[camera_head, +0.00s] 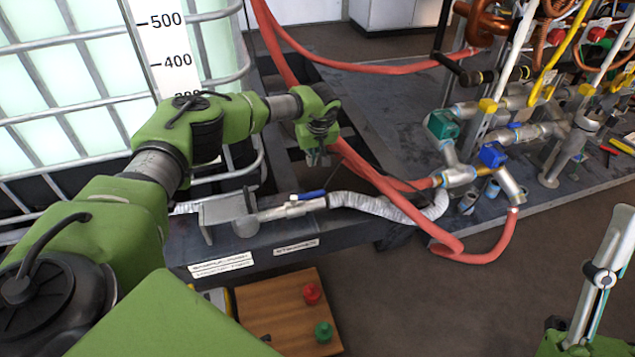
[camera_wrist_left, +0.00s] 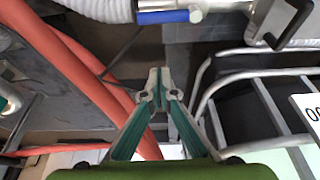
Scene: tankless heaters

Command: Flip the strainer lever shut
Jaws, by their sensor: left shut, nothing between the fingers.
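The blue strainer lever (camera_head: 312,194) sits on a metal valve pipe (camera_head: 280,211) above a dark ledge, and lies roughly along the pipe. It also shows at the top of the left wrist view (camera_wrist_left: 165,16). My left gripper (camera_head: 316,158) points down above and slightly right of the lever, apart from it. In the left wrist view its fingertips (camera_wrist_left: 158,72) are together with nothing between them, and the lever is beyond them. My right gripper (camera_head: 602,275) shows partly at the lower right edge, far from the lever, and its opening is unclear.
A white corrugated hose (camera_head: 385,207) runs right from the valve. Red hoses (camera_head: 375,180) pass just behind and right of my left gripper. A caged tank (camera_head: 90,90) stands left. A wooden board (camera_head: 285,318) with red and green knobs lies below. Other blue and green valves are right.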

